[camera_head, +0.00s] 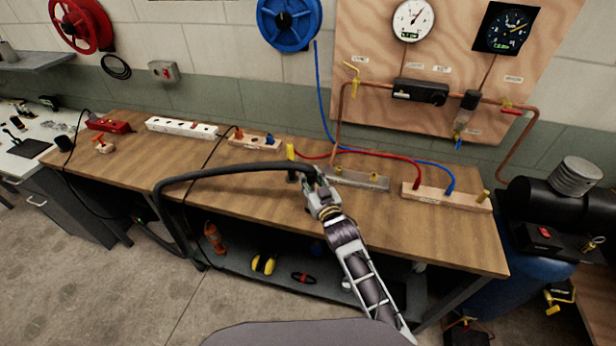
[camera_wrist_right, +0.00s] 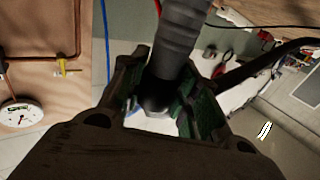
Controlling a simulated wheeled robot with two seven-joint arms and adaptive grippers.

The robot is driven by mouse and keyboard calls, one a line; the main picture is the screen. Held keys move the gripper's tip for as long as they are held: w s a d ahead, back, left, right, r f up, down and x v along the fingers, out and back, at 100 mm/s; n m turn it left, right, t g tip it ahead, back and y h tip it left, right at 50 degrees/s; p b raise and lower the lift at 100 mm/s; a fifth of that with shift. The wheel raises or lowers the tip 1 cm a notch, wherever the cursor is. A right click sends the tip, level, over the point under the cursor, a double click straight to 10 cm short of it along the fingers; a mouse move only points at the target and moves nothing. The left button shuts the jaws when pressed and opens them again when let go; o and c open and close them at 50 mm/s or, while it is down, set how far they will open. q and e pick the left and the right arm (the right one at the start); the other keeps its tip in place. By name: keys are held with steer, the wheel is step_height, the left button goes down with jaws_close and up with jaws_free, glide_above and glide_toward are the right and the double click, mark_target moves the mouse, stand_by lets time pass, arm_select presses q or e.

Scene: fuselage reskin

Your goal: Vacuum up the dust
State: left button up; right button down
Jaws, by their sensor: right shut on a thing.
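My right gripper (camera_head: 313,185) is over the wooden workbench (camera_head: 240,180), near its middle. It is shut on the end of a black vacuum hose (camera_head: 225,169), which arcs off to the left and down past the bench's front edge. In the right wrist view the dark ribbed hose end (camera_wrist_right: 182,45) stands between the green-padded fingers of my right gripper (camera_wrist_right: 165,105). A grey metal block (camera_head: 360,180) lies just right of the gripper. I cannot make out any dust. My left gripper is not in view.
A wooden strip (camera_head: 447,197) with red and blue hose ends sits at the bench's right. A white power strip (camera_head: 182,127), a second wooden strip (camera_head: 254,141) and a red box (camera_head: 108,126) stand along the back. Red and blue hoses cross behind the gripper. The front right benchtop is clear.

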steer(key=d+r+p, duration=0.1)
steer(key=s+d+r+p, duration=0.1)
steer(key=d+r+p, duration=0.1)
steer(key=shift+r, duration=0.2)
stand_by(1.7)
steer(key=shift+r, duration=2.2)
